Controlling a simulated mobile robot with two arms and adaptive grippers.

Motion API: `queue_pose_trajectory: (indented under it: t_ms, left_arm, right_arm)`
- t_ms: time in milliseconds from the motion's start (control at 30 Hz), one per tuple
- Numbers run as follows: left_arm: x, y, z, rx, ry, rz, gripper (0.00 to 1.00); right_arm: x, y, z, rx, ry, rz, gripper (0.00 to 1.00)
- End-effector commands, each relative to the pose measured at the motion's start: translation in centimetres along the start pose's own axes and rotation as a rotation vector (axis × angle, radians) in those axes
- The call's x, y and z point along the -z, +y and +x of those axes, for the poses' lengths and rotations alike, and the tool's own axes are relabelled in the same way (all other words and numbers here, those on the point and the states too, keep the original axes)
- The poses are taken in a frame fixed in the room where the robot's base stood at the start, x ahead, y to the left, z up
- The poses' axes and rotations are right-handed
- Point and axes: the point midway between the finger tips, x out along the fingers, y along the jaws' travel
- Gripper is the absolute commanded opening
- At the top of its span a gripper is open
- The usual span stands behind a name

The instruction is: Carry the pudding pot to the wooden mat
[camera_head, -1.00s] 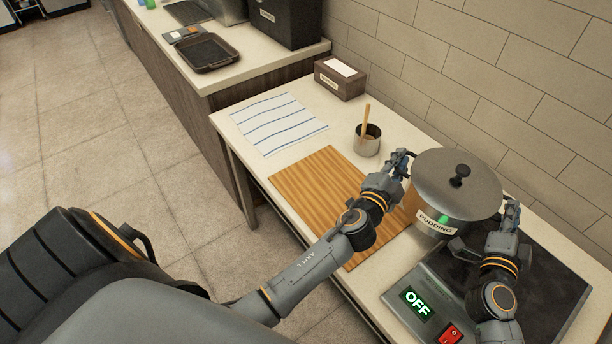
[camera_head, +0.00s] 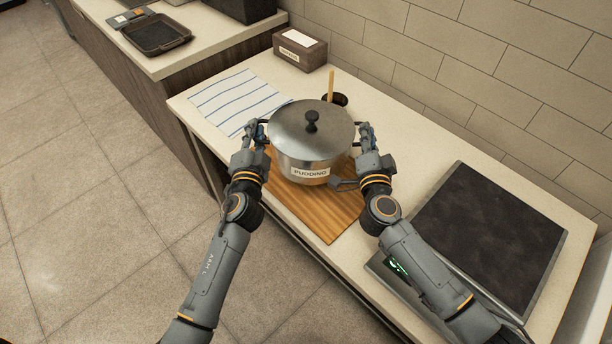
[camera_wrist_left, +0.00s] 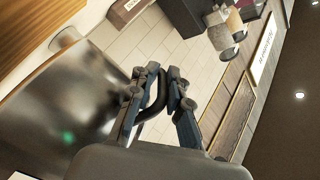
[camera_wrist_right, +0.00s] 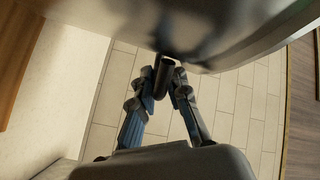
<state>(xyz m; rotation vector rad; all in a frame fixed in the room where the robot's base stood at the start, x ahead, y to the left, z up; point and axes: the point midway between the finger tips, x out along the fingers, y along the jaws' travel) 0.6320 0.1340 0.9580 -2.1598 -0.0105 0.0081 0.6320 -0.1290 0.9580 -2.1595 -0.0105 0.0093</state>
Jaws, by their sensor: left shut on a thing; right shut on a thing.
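The steel pudding pot (camera_head: 311,150), with its lid and black knob on and a "PUDDING" label, is upright over the wooden mat (camera_head: 325,215). I cannot tell whether its base touches the mat. My left gripper (camera_head: 257,130) is shut on the pot's left handle; the black handle (camera_wrist_left: 152,105) shows between its fingers in the left wrist view. My right gripper (camera_head: 366,135) is shut on the right handle, and this handle (camera_wrist_right: 163,75) shows in the right wrist view. The pot hides the far part of the mat.
A striped cloth (camera_head: 235,100) lies left of the pot. A small dark pot with a wooden spoon (camera_head: 331,88) stands close behind it. A labelled brown box (camera_head: 300,50) is at the back. The bare dark hob (camera_head: 490,235) is at right.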

Motion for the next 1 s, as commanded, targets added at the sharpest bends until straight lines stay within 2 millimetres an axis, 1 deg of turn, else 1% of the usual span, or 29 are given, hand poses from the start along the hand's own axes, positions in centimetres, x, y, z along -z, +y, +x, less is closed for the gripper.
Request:
queue_pose_trajectory:
  t_ms: [33,100,633,1000]
  left_arm:
    - [-0.7,0.5,0.1,0.007,-0.003,-0.004,0.00]
    - [-0.9,0.8,0.1,0.007,-0.003,-0.004,0.00]
    - [-0.9,0.8,0.1,0.008,-0.003,-0.004,0.00]
    - [-1.7,2.0,0.1,0.008,-0.003,-0.004,0.00]
  right_arm:
    - [-0.1,0.9,0.1,0.000,0.011,-0.008,0.00]
    - [-0.3,1.2,0.1,0.000,0.011,-0.008,0.00]
    - [-0.4,1.3,0.1,0.000,0.011,-0.008,0.00]
    - [-1.1,2.5,0.1,0.000,0.010,-0.007,0.00]
